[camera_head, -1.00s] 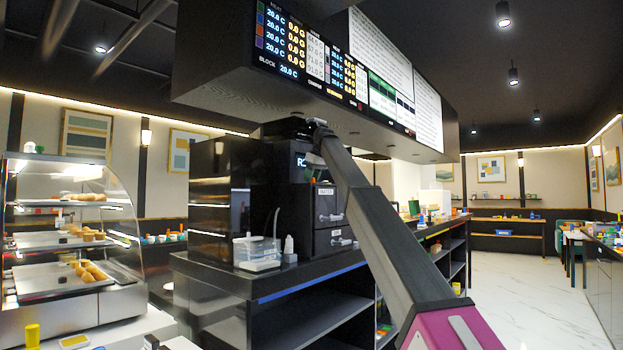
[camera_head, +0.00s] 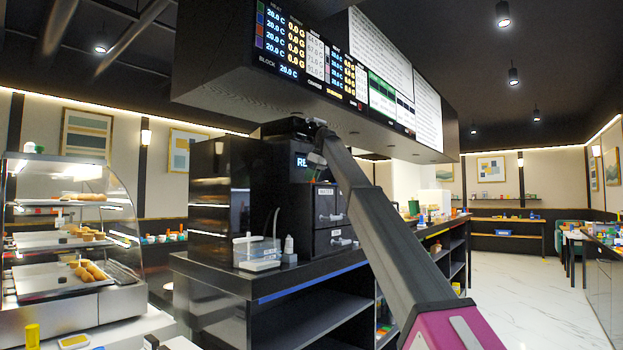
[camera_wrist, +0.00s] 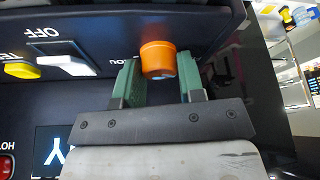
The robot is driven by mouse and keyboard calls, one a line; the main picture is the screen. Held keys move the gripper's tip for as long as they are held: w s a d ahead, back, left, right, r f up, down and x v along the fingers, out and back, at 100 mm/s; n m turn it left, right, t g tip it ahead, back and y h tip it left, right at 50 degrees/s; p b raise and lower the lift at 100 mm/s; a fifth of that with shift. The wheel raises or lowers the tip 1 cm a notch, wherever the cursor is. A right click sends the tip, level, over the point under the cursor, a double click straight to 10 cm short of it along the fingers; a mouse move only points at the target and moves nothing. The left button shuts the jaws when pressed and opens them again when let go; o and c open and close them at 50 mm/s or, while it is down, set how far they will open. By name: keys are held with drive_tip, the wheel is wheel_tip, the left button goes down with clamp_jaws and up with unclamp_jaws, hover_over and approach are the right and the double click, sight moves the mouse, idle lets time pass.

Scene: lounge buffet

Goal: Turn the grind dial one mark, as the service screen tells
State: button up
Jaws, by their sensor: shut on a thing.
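In the wrist view my gripper (camera_wrist: 158,80) has its two green fingers on either side of an orange round knob (camera_wrist: 158,58) and is shut on it. The knob sticks out from a dark machine panel (camera_wrist: 110,20). Its label is partly hidden behind a finger, and no pointer mark can be read. In the head view the far end of my arm reaches the dark machine (camera_head: 285,190), and the fingers are too small to make out. A small lit display (camera_head: 301,161) there is partly covered by my arm. Overhead screens (camera_head: 310,65) show readings, with much text too small to read.
A white switch (camera_wrist: 62,64) marked OFF and a yellow one (camera_wrist: 22,69) sit left of the knob. A red part (camera_wrist: 6,166) and a lit panel (camera_wrist: 60,150) lie lower left. In the head view a clear box (camera_head: 257,253) and small bottle (camera_head: 289,248) stand on the counter.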

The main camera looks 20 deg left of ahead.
drive_tip(key=o, duration=0.9)
drive_tip(key=shift+r, duration=0.15)
drive_tip(key=v, duration=1)
drive_tip(key=shift+d+r, duration=0.15)
drive_tip(key=shift+r, duration=0.15)
